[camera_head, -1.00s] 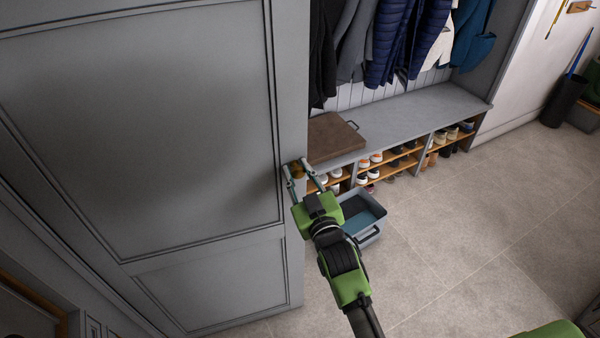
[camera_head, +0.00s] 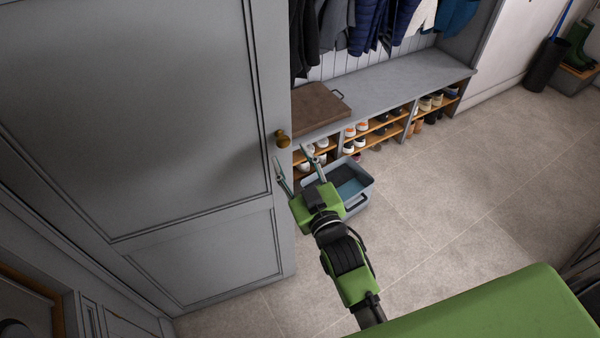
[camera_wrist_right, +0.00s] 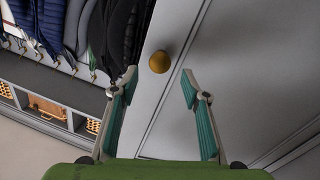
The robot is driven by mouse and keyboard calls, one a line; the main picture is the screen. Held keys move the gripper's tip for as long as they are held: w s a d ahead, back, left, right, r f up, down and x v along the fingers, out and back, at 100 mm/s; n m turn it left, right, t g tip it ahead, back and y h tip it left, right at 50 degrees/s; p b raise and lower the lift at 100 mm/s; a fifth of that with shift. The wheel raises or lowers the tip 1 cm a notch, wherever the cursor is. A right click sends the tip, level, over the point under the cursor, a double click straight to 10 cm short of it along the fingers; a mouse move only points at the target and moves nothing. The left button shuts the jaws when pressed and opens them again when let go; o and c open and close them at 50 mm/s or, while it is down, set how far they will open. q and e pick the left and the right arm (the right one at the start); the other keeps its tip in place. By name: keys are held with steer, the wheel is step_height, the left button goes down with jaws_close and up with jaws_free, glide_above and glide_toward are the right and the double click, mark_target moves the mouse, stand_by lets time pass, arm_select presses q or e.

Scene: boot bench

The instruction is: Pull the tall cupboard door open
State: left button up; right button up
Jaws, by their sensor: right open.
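The tall grey panelled cupboard door (camera_head: 150,130) fills the left of the head view. A round brass knob (camera_head: 283,138) sits near its right edge. The knob also shows in the right wrist view (camera_wrist_right: 160,61), just beyond the fingertips and roughly between them. My right gripper (camera_head: 293,161) is open and empty, a little below and in front of the knob, apart from it. In the right wrist view its teal-padded fingers (camera_wrist_right: 157,82) are spread wide. My left gripper is not in view.
A grey bench (camera_head: 400,88) with shoe cubbies stands right of the door, with a brown box (camera_head: 318,108) on top and coats above. A blue-grey crate (camera_head: 357,188) is on the floor behind my right gripper. The tiled floor at right is clear.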

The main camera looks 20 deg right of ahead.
steer(key=s, duration=0.5)
steer(key=shift+s+d, duration=0.1)
steer(key=shift+d, duration=0.1)
